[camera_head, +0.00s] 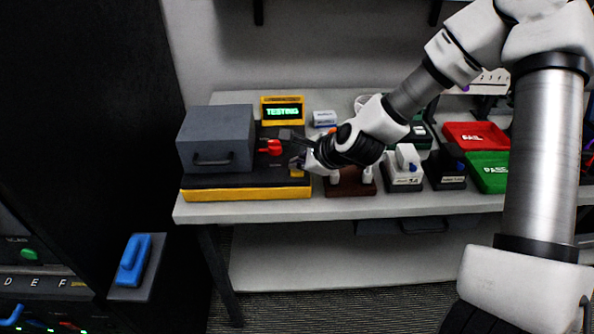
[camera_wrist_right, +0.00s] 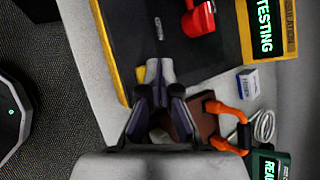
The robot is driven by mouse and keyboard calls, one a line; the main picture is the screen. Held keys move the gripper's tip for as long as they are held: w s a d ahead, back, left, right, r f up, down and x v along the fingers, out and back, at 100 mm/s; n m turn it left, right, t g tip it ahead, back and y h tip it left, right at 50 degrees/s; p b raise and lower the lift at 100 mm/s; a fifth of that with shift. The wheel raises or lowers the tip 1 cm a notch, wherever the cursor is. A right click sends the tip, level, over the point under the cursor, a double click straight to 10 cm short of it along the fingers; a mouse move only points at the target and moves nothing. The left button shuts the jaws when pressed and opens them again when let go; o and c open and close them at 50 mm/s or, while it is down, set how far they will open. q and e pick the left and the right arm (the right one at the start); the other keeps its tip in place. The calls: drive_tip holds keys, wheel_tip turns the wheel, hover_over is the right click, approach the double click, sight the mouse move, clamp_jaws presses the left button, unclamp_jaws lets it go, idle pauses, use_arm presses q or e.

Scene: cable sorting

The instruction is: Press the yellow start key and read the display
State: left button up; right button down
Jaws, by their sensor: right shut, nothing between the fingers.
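The tester is a black base with a yellow front edge (camera_head: 245,193) on the bench. Its yellow-framed display (camera_head: 282,111) is lit and reads TESTING in green; it also shows sideways in the right wrist view (camera_wrist_right: 265,28). The yellow start key (camera_head: 297,173) is at the base's front right corner, partly hidden by my gripper. In the right wrist view the key (camera_wrist_right: 140,74) shows beside the fingertips. My right gripper (camera_head: 299,160) is shut and empty, its tips at the key; I cannot tell if they touch it. My left gripper is not in view.
A grey handled cover (camera_head: 216,140) and red lever (camera_head: 270,147) sit on the tester. A small white-blue box (camera_head: 324,118) stands behind. Red (camera_head: 475,135) and green (camera_head: 488,172) trays lie right, past small devices. A dark cabinet with a blue handle (camera_head: 133,260) is at left.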

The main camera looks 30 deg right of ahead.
sight(299, 173)
idle(0.4)
drive_tip(key=shift+r+p, duration=0.6)
drive_tip(key=shift+r, duration=0.15)
wheel_tip(299, 173, up, 5)
drive_tip(key=p, duration=0.4)
drive_tip(key=shift+f, duration=0.1)
idle(0.6)
